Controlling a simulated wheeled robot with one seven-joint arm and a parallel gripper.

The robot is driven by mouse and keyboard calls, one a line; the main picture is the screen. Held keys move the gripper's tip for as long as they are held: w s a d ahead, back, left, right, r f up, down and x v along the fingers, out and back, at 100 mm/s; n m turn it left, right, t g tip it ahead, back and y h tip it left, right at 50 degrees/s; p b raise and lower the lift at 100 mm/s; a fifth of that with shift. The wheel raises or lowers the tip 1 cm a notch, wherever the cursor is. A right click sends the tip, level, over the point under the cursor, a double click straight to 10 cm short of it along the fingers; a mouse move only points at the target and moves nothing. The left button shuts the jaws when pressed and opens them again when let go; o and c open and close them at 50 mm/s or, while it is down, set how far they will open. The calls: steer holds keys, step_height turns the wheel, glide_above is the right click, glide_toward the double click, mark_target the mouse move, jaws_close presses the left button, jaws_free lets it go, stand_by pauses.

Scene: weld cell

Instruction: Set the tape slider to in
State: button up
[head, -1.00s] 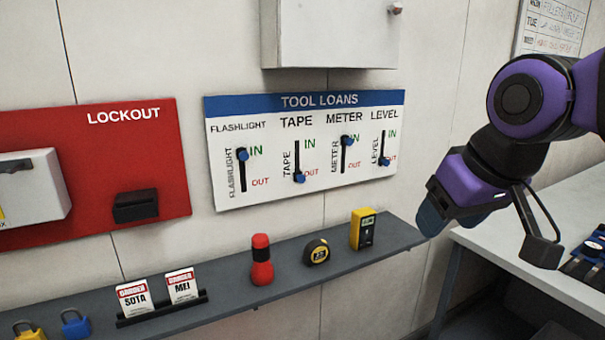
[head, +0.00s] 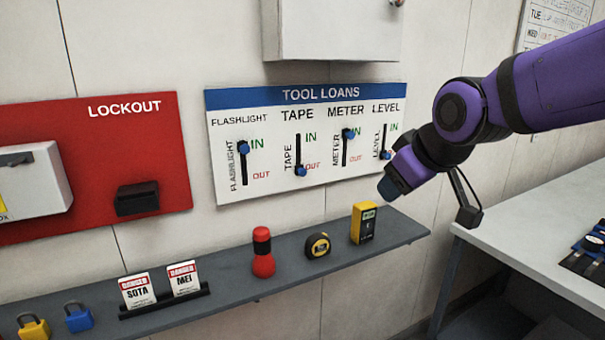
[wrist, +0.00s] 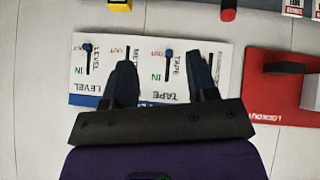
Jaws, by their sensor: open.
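The tape slider's blue knob (head: 300,171) is at the bottom of its black slot, beside OUT, on the white TOOL LOANS board (head: 225,196). In the wrist view, turned upside down, this knob (wrist: 168,53) shows between my gripper's fingers. In the head view my gripper (head: 388,190) is in front of the board's right end, right of the tape slider and apart from it. The wrist view shows my gripper (wrist: 162,64) open and empty, its two dark fingers spread. One finger partly hides the meter column there.
The flashlight knob (head: 243,147) and meter knob (head: 348,134) are up at IN; the level knob (head: 386,155) is down at OUT. Below, a shelf (head: 400,235) carries a red flashlight (head: 263,255), tape measure (head: 317,245) and yellow meter (head: 363,223). A grey cabinet (head: 335,30) hangs above.

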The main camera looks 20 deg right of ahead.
steer(key=w+a+f+n+t, duration=0.15)
steer(key=w+n, duration=0.25)
steer(key=w, duration=0.4)
steer(key=w+f+n+t, duration=0.3)
steer(key=w, duration=0.5)
steer(key=n+t+y, duration=0.3)
steer(key=n+t, duration=0.2)
steer(key=n, duration=0.4)
glide_toward(304, 173)
steer(key=w, duration=0.3)
steer(key=w+a, duration=0.1)
steer(key=w, duration=0.3)
steer(key=w+a, duration=0.1)
steer(key=w, duration=0.2)
steer(key=shift+w+f, duration=0.1)
steer(key=shift+w, duration=0.05)
